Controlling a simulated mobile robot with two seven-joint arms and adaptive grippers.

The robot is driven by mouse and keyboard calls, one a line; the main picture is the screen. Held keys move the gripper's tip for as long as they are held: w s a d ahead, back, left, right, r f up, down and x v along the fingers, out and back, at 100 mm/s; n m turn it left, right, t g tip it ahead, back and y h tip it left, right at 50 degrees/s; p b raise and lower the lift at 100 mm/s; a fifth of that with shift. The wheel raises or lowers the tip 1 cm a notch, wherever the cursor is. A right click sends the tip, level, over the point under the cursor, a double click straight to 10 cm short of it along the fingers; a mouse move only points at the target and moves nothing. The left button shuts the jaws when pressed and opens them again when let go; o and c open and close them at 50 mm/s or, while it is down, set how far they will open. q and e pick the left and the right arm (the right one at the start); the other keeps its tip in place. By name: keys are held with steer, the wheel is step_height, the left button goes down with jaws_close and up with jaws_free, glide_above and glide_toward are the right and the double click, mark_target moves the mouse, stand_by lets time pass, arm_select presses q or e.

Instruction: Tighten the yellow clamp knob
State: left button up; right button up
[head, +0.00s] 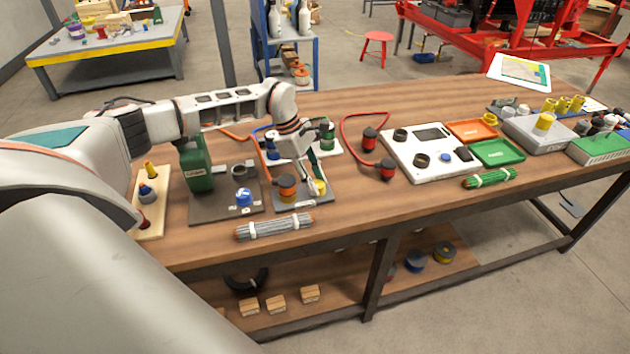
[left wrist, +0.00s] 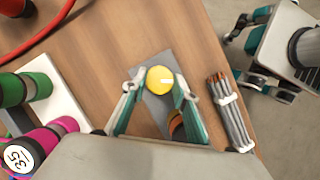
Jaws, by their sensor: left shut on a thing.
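The yellow clamp knob (head: 319,187) sits on a small grey plate (head: 305,203) near the front of the bench, beside an orange and dark cylinder (head: 287,188). In the left wrist view the round yellow knob (left wrist: 160,79) is between my left fingertips, one on each side. My left gripper (head: 315,180) reaches down from above and is shut on the knob. Its fingers hide part of the knob in the head view. My right gripper (left wrist: 238,58) shows only in the left wrist view, off the bench edge, its fingers apart and empty.
A grey cable bundle (head: 274,227) lies in front of the plate. A green pump unit (head: 196,165) and blue cap (head: 244,197) stand to the left. A red hose (head: 346,127) and white panel (head: 429,170) are to the right. Bare wood lies between plate and panel.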

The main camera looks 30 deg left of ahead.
arm_select(q)
steer(key=shift+w+m+g, duration=0.1)
steer(key=shift+m+g, duration=0.5)
steer(key=shift+m, duration=0.9)
steer(key=o, duration=1.1)
steer(key=shift+b, duration=0.3)
steer(key=shift+r, duration=0.1)
steer(key=v, duration=1.2)
